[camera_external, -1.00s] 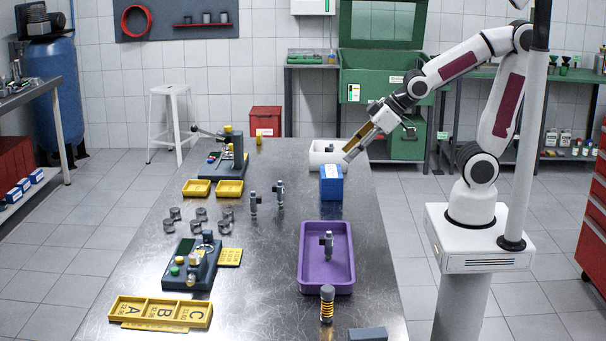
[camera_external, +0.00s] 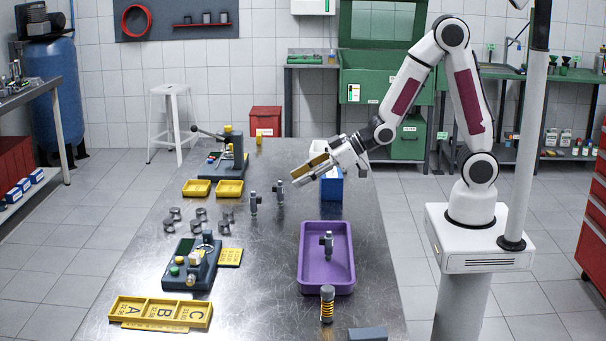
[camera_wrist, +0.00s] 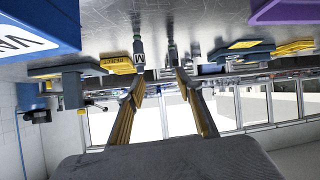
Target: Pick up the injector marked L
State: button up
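Two grey injectors stand upright on the metal table, a left one (camera_external: 253,203) and a right one (camera_external: 279,194). Another injector (camera_external: 328,244) stands in the purple tray (camera_external: 304,265). In the wrist view two injectors hang from the top, a left one (camera_wrist: 138,50) with a white mark that looks like M, and a right one (camera_wrist: 172,52) with no readable mark. I cannot tell which injector bears an L. My gripper (camera_external: 303,173) is tilted above the table, to the right of and higher than the standing pair. Its fingers (camera_wrist: 160,88) are apart and empty.
A blue box (camera_external: 331,188) stands just below and behind my gripper; it also shows in the wrist view (camera_wrist: 40,20). Yellow bins (camera_external: 229,188), grey cylinders (camera_external: 200,215) and a test fixture (camera_external: 195,265) occupy the left side. Bare table lies between the injectors and the tray.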

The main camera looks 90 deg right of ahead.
aim_at(254, 204)
jog(key=shift+w+a+f+t+y, duration=0.2)
jog(key=shift+w+a+f, duration=0.15)
jog(key=shift+f, duration=0.25)
jog(key=shift+w+a+f+t+y, duration=0.1)
jog(key=shift+w+a+f+y, duration=0.15)
jog(key=shift+w+f, duration=0.3)
jog(key=shift+w+a+f+t+y, duration=0.15)
jog(key=shift+a+f+t+y, duration=0.1)
jog(key=shift+f, duration=0.15)
jog(key=shift+w+a+f+t+y, duration=0.1)
jog(key=shift+w+a+f+t, duration=0.1)
jog(key=shift+f, duration=0.15)
jog(key=shift+x, duration=3.35)
jog(key=shift+w, duration=0.1)
jog(key=shift+w+a+f, duration=0.1)
jog(key=shift+w+a, duration=0.1)
jog(key=shift+w, duration=0.4)
jog(key=shift+w+a+f, duration=0.1)
jog(key=shift+w+a, duration=0.1)
jog(key=shift+w, duration=0.4)
jog(key=shift+x, duration=1.3)
